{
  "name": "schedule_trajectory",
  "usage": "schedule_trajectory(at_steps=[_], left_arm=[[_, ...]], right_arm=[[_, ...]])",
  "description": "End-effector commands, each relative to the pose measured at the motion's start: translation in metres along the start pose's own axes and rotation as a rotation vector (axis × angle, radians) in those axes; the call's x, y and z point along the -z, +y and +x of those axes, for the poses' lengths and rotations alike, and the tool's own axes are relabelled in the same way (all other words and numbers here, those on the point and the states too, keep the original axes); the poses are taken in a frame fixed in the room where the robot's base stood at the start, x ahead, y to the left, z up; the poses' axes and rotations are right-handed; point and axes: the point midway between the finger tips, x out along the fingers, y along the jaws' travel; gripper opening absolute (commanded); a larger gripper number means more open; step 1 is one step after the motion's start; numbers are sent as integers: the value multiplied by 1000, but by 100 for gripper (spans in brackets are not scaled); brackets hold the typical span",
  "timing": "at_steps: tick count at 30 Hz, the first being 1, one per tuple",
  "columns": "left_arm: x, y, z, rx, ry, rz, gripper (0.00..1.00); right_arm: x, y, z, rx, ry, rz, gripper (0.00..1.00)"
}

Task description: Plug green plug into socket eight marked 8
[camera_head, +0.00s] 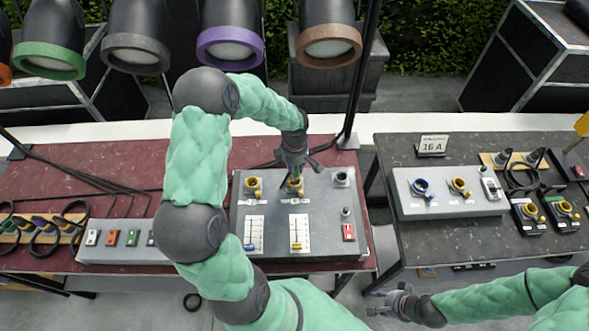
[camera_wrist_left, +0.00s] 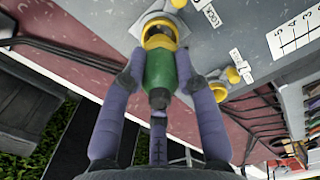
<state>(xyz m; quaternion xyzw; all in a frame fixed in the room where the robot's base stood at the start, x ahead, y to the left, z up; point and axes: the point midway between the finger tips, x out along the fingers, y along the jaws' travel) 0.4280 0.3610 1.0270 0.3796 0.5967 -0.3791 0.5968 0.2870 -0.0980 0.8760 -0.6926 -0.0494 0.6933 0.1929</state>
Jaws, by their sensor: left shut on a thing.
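The green plug (camera_wrist_left: 159,70) is between the fingers of my left gripper (camera_wrist_left: 162,80) in the left wrist view. Its front end is at a yellow socket (camera_wrist_left: 158,36) on a grey box; I cannot tell how deep it sits. In the head view my left gripper (camera_head: 296,167) is above the right-hand yellow socket (camera_head: 295,186) of the grey control box (camera_head: 270,218). A second yellow socket (camera_head: 254,184) is to its left. The socket labels are too small to read surely. My right gripper (camera_head: 384,302) appears open and empty, low beside the right table.
Black cables (camera_head: 105,178) lie on the dark red table (camera_head: 40,172). A switch box (camera_head: 118,240) stands at its front. The right table (camera_head: 440,235) bears another socket box (camera_head: 447,195) and a 16 A sign (camera_head: 433,145). Lamps (camera_head: 230,42) hang at the back.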

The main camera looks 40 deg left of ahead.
Motion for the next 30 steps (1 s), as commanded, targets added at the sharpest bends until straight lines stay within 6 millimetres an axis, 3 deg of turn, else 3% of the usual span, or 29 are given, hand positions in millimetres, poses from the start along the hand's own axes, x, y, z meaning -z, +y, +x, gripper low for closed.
schedule_trajectory(at_steps=[30], left_arm=[[0, 0, 8, -1, 0, 0, 0]], right_arm=[[0, 4, 11, 0, 0, 0, 40]])
